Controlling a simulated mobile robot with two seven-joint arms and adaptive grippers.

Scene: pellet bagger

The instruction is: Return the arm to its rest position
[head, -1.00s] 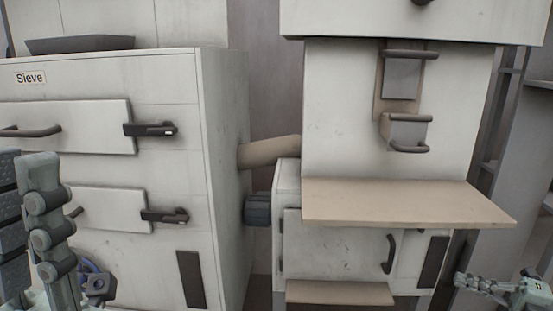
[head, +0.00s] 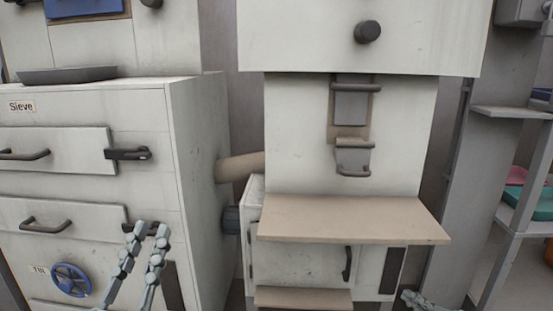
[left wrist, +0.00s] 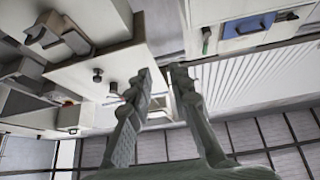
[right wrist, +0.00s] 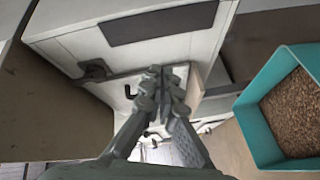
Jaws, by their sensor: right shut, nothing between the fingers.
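My left gripper (head: 149,230) is at the lower left of the head view, in front of the sieve cabinet, fingers apart and empty. In the left wrist view (left wrist: 163,72) its fingers point up with a gap between them. My right gripper (head: 412,298) shows only as fingertips at the bottom edge of the head view, right of the lower cabinet. In the right wrist view (right wrist: 162,72) its fingertips meet with nothing between them. Most of both arms is out of view.
The sieve cabinet (head: 75,185) stands left. A beige ledge (head: 350,219) juts out from the middle machine. A shelf rack (head: 515,215) stands right. A teal bin (right wrist: 248,108) of brown pellets is right of my right gripper. A blue handwheel (head: 70,280) is low left.

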